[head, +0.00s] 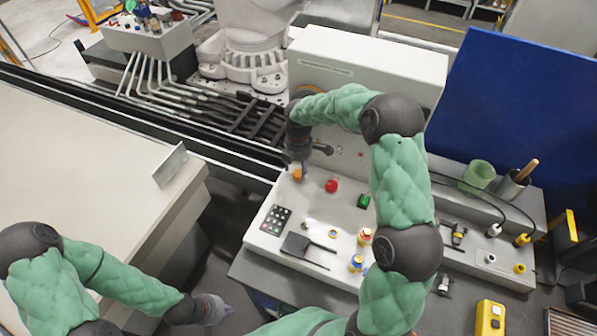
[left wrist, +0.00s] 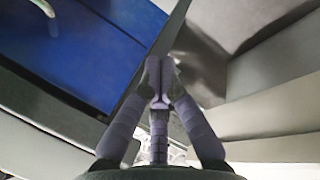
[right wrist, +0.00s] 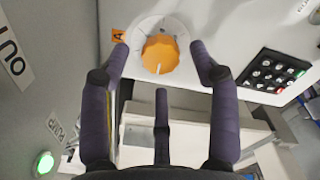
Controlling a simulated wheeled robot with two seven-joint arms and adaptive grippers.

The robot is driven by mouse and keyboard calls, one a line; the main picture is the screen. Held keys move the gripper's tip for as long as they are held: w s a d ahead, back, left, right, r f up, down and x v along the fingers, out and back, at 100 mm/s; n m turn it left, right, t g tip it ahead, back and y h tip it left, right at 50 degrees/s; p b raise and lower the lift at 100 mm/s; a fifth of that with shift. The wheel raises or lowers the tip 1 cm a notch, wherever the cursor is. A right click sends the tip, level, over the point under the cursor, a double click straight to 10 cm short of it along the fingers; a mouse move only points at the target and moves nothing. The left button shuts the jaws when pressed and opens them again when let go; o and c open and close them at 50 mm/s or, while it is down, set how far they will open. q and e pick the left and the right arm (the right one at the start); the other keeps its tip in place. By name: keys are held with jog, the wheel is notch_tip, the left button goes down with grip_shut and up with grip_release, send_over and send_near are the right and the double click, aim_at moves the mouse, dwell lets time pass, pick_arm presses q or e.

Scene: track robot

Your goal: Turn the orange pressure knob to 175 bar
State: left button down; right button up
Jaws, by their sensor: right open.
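The orange pressure knob (right wrist: 160,54) sits on a round pale dial on the white panel in the right wrist view, with a white pointer mark at its lower edge. The dial's numbers are too small to read. In the head view the knob (head: 297,174) shows just under my right gripper (head: 297,168). My right gripper (right wrist: 160,55) is open, its fingers on either side of the knob with gaps, apart from it as far as I can see. My left gripper (head: 222,312) hangs low at the left, away from the panel. In the left wrist view its fingertips (left wrist: 160,68) are together and empty.
A red button (head: 331,186), a green switch (head: 363,201) and a black keypad (head: 275,219) are close to the knob on the panel. The white cabinet (head: 370,65) rises behind. A pale table (head: 80,160) stands at the left, with a gap before the panel.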

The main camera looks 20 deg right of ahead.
aim_at(298, 175)
jog(key=shift+f, duration=1.2)
jog(key=c, duration=1.2)
jog(key=shift+o, duration=0.2)
